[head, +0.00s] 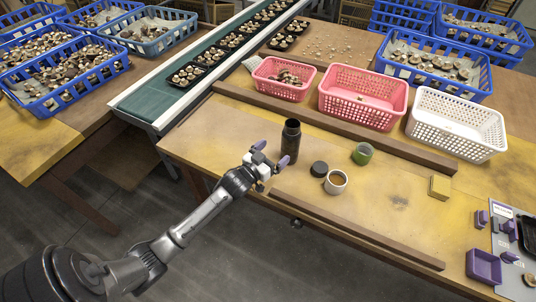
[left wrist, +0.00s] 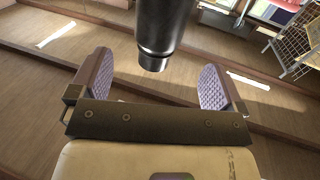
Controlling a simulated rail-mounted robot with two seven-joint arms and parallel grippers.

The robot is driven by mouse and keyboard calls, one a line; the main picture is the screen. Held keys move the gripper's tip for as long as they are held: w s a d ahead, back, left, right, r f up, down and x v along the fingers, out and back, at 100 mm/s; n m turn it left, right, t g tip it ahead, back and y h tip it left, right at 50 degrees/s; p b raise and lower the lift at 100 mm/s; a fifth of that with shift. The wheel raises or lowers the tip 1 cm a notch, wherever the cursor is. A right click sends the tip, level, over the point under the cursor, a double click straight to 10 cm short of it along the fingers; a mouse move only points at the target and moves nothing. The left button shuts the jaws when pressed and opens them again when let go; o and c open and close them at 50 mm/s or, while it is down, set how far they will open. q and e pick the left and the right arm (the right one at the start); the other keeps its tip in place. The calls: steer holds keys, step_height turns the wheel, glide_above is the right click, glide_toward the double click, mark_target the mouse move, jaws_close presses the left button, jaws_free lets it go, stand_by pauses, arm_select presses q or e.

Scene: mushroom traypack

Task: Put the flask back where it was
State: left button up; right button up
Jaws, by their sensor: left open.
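The dark flask (head: 291,142) stands upright and without a lid on the wooden table in the head view. In the left wrist view the flask (left wrist: 162,35) shows between and just beyond the finger pads. My left gripper (head: 271,156) is open, with its purple fingers spread on the near side of the flask. It also shows open in the left wrist view (left wrist: 157,75), with nothing between its pads. A black lid (head: 319,169) lies on the table right of the flask. My right gripper is not in view.
A cup of brown liquid (head: 336,183) and a green cup (head: 362,153) stand right of the flask. A yellow sponge (head: 440,187) lies farther right. Wooden rails (head: 351,144) run across the table, with pink baskets (head: 349,105) behind. Room is free right of the cups.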

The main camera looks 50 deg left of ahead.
arm_select(q)
steer(key=s+d+f+g, duration=0.1)
steer(key=s, duration=0.1)
steer(key=s+d+f+g, duration=0.1)
steer(key=s+d+f, duration=0.1)
steer(key=s+d+f+g, duration=0.1)
steer(key=s, duration=0.1)
steer(key=shift+s+d+f, duration=0.15)
steer(key=shift+s+d, duration=0.15)
steer(key=shift+s, duration=0.1)
steer(key=s+d+f+m+g, duration=0.1)
steer(key=s+d+g, duration=0.2)
steer(key=s, duration=0.5)
steer(key=s+d+f+m+g+h, duration=0.1)
steer(key=s+d+g, duration=0.3)
steer(key=s, duration=0.5)
steer(key=s+d+f+g, duration=0.2)
steer(key=s+d+g, duration=0.2)
steer(key=s, duration=0.5)
steer(key=shift+d+f+m, duration=0.15)
steer(key=shift+d+m, duration=0.25)
steer(key=shift+d, duration=0.55)
